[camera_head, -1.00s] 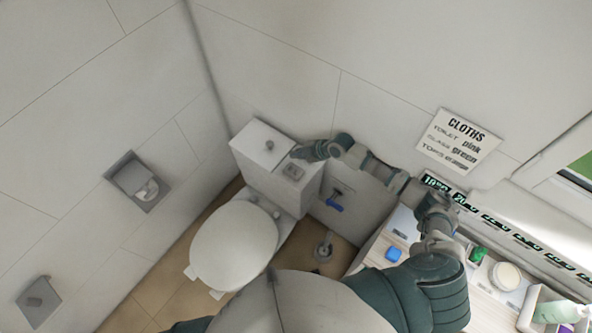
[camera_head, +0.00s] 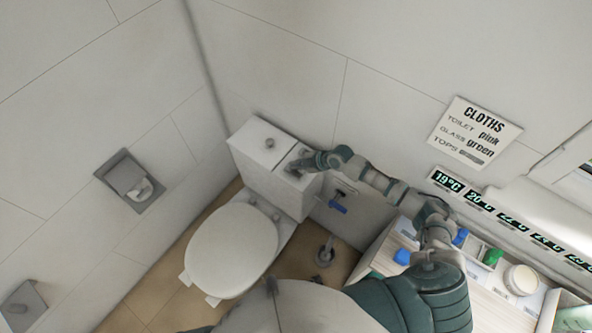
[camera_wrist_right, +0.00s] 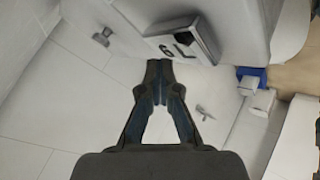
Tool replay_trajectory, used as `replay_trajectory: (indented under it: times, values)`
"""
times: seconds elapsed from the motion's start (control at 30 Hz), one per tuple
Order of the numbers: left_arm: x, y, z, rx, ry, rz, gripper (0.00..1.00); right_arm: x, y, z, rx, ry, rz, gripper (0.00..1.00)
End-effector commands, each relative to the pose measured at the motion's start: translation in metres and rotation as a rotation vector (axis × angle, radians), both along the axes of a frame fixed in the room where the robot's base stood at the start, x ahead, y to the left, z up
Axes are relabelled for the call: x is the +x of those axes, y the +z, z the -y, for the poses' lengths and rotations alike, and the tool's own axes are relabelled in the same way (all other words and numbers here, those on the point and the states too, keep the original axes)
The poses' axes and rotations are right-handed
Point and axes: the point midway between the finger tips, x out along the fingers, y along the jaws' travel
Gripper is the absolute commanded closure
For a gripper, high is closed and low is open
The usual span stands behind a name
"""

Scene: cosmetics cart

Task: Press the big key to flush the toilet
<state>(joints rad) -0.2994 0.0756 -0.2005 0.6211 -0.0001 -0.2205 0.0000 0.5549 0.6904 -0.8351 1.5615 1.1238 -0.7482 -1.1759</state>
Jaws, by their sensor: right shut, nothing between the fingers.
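The white toilet (camera_head: 235,245) stands in the corner with its lid down and its tank (camera_head: 262,178) behind. My left gripper is out of view.
A cart (camera_head: 375,262) with bottles and jars stands at the right. A paper holder (camera_head: 130,180) is on the left wall.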

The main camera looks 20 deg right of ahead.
Motion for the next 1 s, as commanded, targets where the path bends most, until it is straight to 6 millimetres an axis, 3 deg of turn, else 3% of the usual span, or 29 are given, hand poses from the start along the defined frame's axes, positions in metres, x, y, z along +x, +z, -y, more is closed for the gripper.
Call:
replay_trajectory:
  times: [0.4, 1.0]
  values:
    - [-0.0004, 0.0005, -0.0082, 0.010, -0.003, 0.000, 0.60, 0.0000, -0.0003, 0.0042, 0.006, -0.001, -0.001, 1.00]
    - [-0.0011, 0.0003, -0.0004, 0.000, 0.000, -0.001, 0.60, 0.0000, 0.0002, 0.0013, 0.002, 0.000, 0.000, 1.00]
